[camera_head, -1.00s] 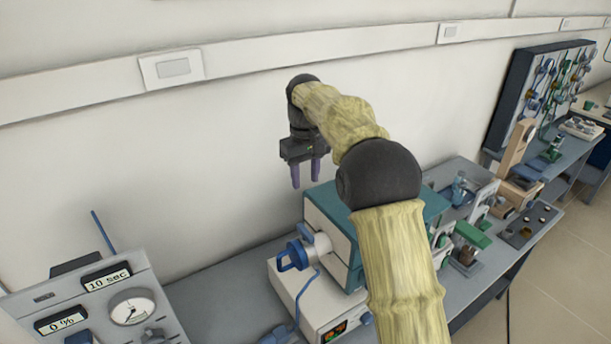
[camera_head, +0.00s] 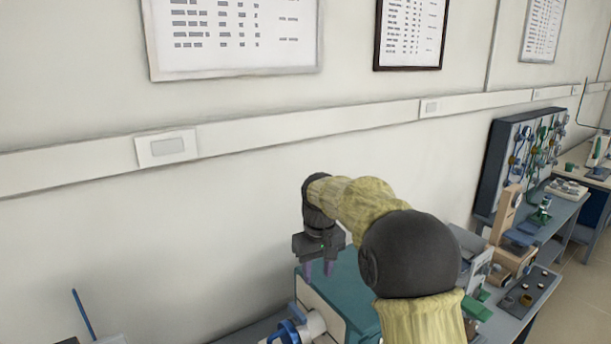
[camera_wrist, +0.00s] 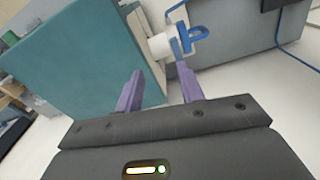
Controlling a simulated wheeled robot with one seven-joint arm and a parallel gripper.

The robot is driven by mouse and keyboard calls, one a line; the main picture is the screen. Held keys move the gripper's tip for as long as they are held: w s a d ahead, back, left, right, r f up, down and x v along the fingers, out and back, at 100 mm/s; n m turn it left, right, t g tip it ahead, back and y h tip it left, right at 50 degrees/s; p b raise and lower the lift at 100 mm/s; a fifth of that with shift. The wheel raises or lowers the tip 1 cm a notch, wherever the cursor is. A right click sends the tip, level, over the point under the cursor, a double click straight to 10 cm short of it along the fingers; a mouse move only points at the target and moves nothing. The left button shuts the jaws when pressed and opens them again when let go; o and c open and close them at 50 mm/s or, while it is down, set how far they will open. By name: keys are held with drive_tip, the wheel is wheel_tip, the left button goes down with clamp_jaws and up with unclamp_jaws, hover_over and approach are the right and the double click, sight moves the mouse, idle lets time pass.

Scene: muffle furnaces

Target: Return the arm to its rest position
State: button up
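My gripper (camera_head: 319,269) hangs at the end of my arm, fingers pointing down, in front of the wall and just over the left part of a teal-topped furnace (camera_head: 348,283). Its two purple fingers are apart with nothing between them; the wrist view shows the same open, empty gripper (camera_wrist: 160,88). The furnace's white cylinder with a blue handle (camera_wrist: 192,38) lies beyond the fingertips. My arm is bent, its dark elbow joint hiding part of the furnace.
A blue rod (camera_head: 83,313) stands at the lower left. To the right, the bench carries a dark tray (camera_head: 527,292) with small items and wooden stands. A dark tool board (camera_head: 520,160) stands farther back. Framed charts (camera_head: 232,35) hang on the wall, whose front is clear.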

drive_tip(key=s+d+f+m, duration=0.1)
drive_tip(key=s+d+f, duration=0.2)
drive_tip(key=s, duration=0.5)
drive_tip(key=s+d+f+m+t, duration=0.1)
drive_tip(key=s+d+f+m, duration=0.1)
drive_tip(key=s+d, duration=0.3)
drive_tip(key=s+d+f+m+t, duration=0.1)
drive_tip(key=s+d+f, duration=0.3)
drive_tip(key=s, duration=0.7)
drive_tip(key=shift+d+f+m, duration=0.3)
drive_tip(key=shift+f+m, duration=0.3)
drive_tip(key=shift+s, duration=0.1)
drive_tip(key=shift+c, duration=0.6)
